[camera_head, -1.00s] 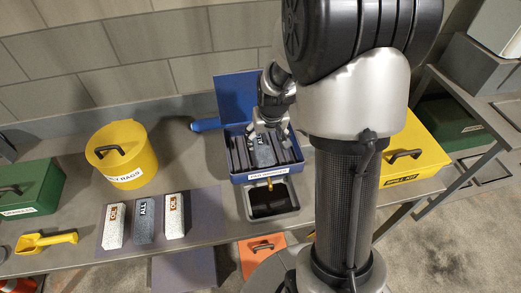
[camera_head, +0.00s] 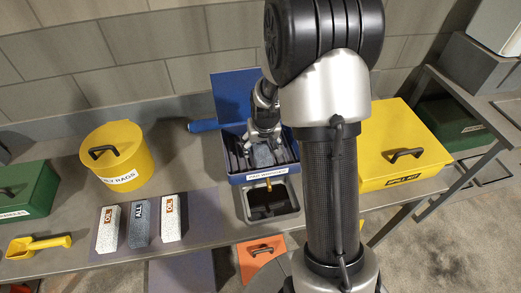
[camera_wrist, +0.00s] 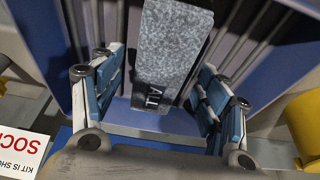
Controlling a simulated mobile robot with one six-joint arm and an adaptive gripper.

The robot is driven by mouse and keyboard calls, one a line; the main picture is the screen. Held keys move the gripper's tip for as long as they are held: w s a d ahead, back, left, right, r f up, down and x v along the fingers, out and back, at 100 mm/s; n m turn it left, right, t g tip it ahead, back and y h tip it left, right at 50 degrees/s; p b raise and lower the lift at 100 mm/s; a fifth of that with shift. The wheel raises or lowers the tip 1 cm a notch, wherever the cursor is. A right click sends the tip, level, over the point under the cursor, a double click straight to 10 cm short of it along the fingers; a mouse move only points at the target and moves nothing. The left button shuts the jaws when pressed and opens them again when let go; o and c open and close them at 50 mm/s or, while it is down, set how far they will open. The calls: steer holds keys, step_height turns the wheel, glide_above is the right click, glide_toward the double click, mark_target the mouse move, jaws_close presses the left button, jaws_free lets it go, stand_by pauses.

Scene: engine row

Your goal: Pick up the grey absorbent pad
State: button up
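A speckled grey absorbent pad marked ALL (camera_head: 264,156) sits in the open blue box (camera_head: 236,180), among dark upright dividers. In the wrist view the grey pad (camera_wrist: 172,45) lies between my two blue-padded fingers, with a gap on each side. My gripper (camera_head: 263,142) points down over the box and is open; it also shows in the wrist view (camera_wrist: 158,75). The fingers partly hide the pad in the head view. A second grey pad marked ALL (camera_head: 139,226) lies on a dark mat (camera_head: 103,246) between two white OIL pads (camera_head: 107,232) (camera_head: 171,222).
A dark drip tray (camera_head: 268,203) stands in front of the blue box. A yellow rag bin (camera_head: 122,160), a yellow scoop (camera_head: 38,246) and a green box (camera_head: 28,192) are to the left. A yellow spill kit (camera_head: 402,160) is to the right. The blue lid stands up behind the box.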

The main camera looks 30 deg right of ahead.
steer(key=c, duration=1)
